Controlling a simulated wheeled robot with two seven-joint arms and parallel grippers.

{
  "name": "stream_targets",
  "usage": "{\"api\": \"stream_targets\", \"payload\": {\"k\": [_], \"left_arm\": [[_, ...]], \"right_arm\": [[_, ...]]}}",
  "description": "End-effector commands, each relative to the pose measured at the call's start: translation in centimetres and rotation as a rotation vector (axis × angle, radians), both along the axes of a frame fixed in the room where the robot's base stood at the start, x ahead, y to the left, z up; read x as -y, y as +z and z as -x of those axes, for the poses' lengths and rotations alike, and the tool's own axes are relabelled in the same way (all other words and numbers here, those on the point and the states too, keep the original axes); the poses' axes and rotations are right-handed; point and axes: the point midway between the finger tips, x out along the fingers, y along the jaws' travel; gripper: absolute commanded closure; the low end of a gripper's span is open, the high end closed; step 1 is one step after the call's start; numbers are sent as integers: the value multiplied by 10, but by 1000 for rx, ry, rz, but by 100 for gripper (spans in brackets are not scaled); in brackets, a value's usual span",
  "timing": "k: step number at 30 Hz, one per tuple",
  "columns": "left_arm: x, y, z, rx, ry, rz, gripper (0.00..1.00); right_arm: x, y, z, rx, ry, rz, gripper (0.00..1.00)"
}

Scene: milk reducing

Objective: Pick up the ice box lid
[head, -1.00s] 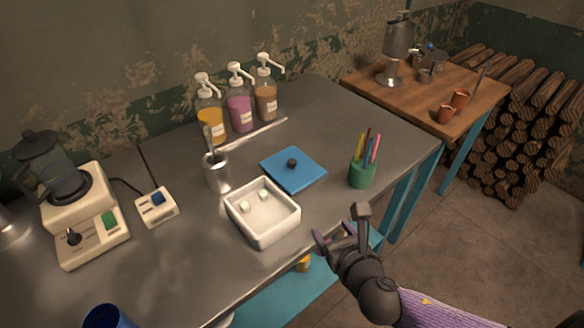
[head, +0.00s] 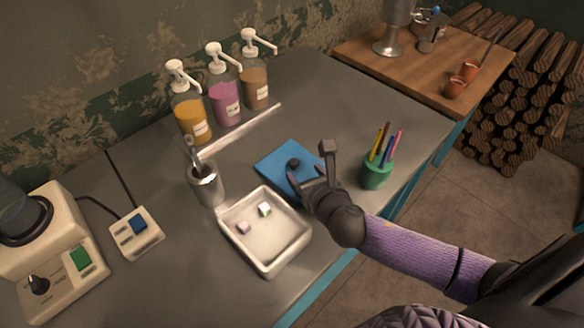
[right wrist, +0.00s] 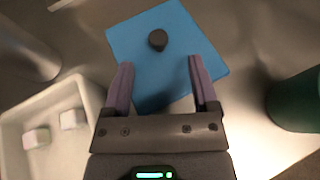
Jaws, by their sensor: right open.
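The ice box lid (head: 275,158) is a flat blue square with a dark round knob (head: 294,162) near its middle. It lies on the metal counter behind the white ice box (head: 238,244), which is open with two small cubes inside. My right gripper (head: 309,168) is over the lid's near right part in the head view. In the right wrist view the gripper (right wrist: 158,80) is open, its fingers over the lid's near part. The knob (right wrist: 158,40) is beyond the fingertips, roughly in line with the gap. My left gripper is not in view.
A green cup of coloured straws (head: 375,172) stands right of the lid. A metal cup (head: 205,185) stands to the left. Several pump bottles (head: 225,100) line the back. A blender base (head: 50,262) is at far left.

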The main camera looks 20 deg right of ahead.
Motion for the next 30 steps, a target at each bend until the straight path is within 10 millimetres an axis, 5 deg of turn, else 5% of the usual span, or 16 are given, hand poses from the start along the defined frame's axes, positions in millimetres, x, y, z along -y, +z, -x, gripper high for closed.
{"api": "stream_targets", "payload": {"k": [6, 14, 25, 30], "left_arm": [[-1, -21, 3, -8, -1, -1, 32], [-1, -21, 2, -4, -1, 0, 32], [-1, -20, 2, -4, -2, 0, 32], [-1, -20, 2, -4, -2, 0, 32]], "right_arm": [[0, -19, -40, 0, -1, -1, 25], [0, -18, -46, 0, 0, 0, 25], [0, -18, -46, 0, 0, 0, 99], [0, -17, -46, 0, 0, 0, 100]]}}
